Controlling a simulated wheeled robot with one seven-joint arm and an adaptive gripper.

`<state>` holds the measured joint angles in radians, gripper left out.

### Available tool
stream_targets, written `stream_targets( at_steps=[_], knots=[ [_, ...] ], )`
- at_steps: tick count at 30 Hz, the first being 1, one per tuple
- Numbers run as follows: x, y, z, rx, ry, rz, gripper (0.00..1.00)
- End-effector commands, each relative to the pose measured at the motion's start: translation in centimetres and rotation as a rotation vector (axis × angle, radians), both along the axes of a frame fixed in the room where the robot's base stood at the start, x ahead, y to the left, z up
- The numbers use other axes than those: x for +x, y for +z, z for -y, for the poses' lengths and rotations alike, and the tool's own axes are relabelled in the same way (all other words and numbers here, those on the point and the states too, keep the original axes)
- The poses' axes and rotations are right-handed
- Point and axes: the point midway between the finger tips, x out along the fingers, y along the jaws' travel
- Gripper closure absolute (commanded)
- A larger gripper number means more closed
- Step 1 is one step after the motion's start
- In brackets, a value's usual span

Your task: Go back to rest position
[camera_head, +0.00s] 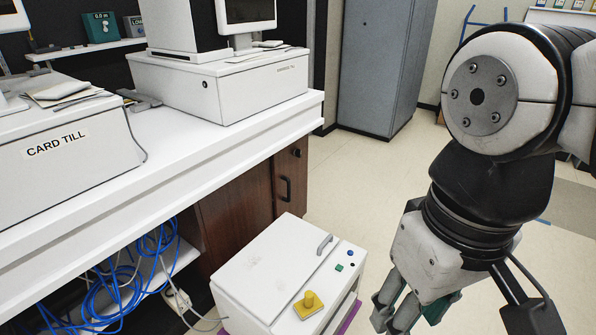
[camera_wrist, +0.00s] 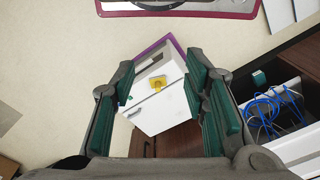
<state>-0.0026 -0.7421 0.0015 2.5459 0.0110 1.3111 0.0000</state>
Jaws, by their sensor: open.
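My gripper (camera_head: 408,308) hangs at the lower right of the head view, beside the white box-shaped unit on the floor and apart from it. Its fingertips are partly cut off by the bottom edge there. In the wrist view my gripper (camera_wrist: 162,88) shows two green-padded fingers spread apart with nothing between them touching. The white unit (camera_wrist: 165,110) shows beyond and below the fingers.
A white counter (camera_head: 190,137) with a box marked CARD TILL (camera_head: 70,150) runs along the left. Blue cables (camera_head: 110,285) hang below it over a shelf. A grey cabinet (camera_head: 380,65) stands at the back. Pale floor (camera_head: 370,185) is open between the counter and my arm.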

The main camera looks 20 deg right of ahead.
Motion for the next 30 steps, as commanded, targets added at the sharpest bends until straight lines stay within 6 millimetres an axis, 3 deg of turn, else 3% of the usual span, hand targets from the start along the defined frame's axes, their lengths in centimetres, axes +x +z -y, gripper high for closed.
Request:
stream_targets(
  at_steps=[5,21,30],
  knots=[
    [-1.4,0.0,0.1,-0.004,0.000,0.002,0.59],
    [-1.4,0.0,0.1,-0.003,0.000,0.002,0.59],
    [-0.5,6.6,0.2,-0.006,-0.001,0.070,0.59]
  ],
)
